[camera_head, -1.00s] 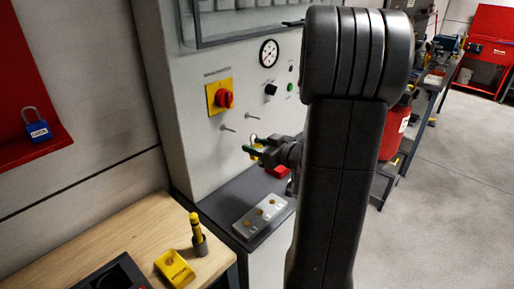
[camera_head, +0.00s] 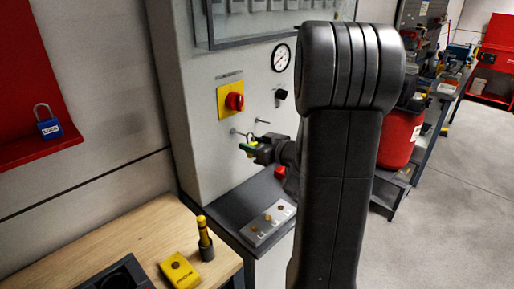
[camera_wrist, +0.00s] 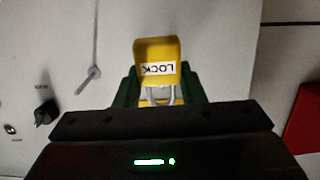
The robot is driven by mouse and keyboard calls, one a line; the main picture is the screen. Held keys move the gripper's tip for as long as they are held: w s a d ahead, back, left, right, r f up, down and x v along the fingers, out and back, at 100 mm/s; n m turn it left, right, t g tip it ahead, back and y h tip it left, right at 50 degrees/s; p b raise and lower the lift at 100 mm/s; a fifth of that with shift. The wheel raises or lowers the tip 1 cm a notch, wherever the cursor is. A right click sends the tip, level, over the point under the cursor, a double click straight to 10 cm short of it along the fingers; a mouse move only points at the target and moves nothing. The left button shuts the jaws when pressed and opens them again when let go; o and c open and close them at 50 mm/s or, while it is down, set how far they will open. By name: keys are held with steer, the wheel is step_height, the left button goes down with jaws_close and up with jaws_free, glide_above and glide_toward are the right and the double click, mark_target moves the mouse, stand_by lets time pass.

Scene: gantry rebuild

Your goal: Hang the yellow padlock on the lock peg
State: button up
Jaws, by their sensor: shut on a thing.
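The yellow padlock (camera_wrist: 158,60) shows in the wrist view with an upside-down LOCK label and its grey shackle toward my gripper (camera_wrist: 158,92). The green fingers are shut around the shackle end, and the body sticks out beyond them. In the head view my gripper (camera_head: 249,149) is just below two pegs on the grey panel, a left peg (camera_head: 237,132) and a right peg (camera_head: 262,121); the padlock is mostly hidden there. The wrist view shows one peg (camera_wrist: 88,80) left of the padlock, apart from it. I cannot tell which peg is the lock peg.
A red-and-yellow rotary switch (camera_head: 233,101) and a black knob (camera_head: 281,95) project from the panel near the pegs. A grey button box (camera_head: 268,224) sits on the ledge below. A blue padlock (camera_head: 48,128) stands on a red shelf at left.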

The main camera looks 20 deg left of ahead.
steer(key=shift+b+x, duration=0.5)
steer(key=shift+x, duration=1.65)
steer(key=o, duration=1.1)
steer(key=v, duration=1.3)
steer(key=shift+s+d+b, duration=0.15)
steer(key=shift+d+b, duration=0.15)
steer(key=shift+d, duration=0.05)
